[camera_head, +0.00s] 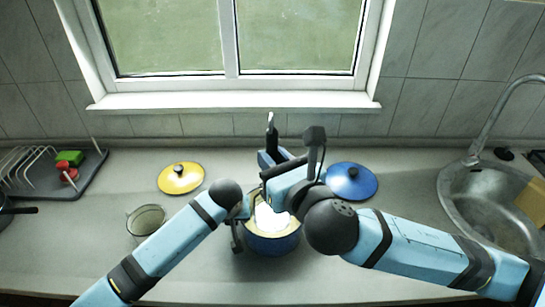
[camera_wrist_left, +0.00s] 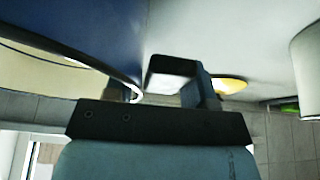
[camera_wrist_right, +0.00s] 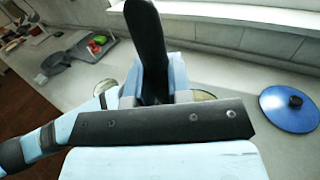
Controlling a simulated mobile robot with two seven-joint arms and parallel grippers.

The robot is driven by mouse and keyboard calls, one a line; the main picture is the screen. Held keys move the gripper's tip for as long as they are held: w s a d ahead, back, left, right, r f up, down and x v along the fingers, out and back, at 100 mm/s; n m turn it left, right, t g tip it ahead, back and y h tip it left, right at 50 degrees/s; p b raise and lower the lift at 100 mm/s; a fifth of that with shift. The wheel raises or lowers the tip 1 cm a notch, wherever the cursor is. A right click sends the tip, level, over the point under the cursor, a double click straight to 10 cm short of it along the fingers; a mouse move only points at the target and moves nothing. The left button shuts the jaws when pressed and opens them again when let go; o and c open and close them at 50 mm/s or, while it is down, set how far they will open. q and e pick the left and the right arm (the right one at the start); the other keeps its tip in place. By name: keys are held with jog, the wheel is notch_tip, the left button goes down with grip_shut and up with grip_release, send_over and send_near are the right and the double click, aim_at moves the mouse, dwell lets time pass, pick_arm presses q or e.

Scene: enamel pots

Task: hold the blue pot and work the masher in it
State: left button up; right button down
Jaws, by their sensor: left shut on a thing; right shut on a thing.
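The blue pot (camera_head: 272,243) stands on the counter below the window, with something pale inside. Its blue wall also fills the upper left of the left wrist view (camera_wrist_left: 75,48). My left gripper (camera_head: 237,235) is shut on the pot's left side; I cannot tell whether on a handle or the rim. My right gripper (camera_head: 270,163) is above the pot, shut on the masher's dark handle (camera_head: 271,123). The handle sticks up between the fingers in the right wrist view (camera_wrist_right: 147,40). The masher's lower end is hidden behind my right gripper and arm.
A yellow lid (camera_head: 181,178) lies behind left, a blue lid (camera_head: 351,181) behind right. A glass bowl (camera_head: 146,220) stands left of my left arm. A dish rack (camera_head: 45,175) is far left, a sink (camera_head: 470,210) far right. The front counter is partly clear.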

aim_at(273, 111)
pick_arm(q)
jog(key=o, duration=1.3)
jog(key=shift+r, duration=0.1)
pick_arm(e)
jog(key=shift+r, duration=0.1)
jog(key=shift+r+p, duration=0.35)
jog(key=shift+p, duration=0.1)
notch_tip(273, 111, up, 8)
jog(key=p, duration=0.8)
pick_arm(q)
jog(key=v, duration=0.5)
jog(key=w+v, duration=0.1)
jog(key=v, duration=1.1)
jog(key=shift+w+r, duration=0.35)
jog(key=shift+r, duration=0.2)
pick_arm(e)
jog(key=shift+f, duration=0.1)
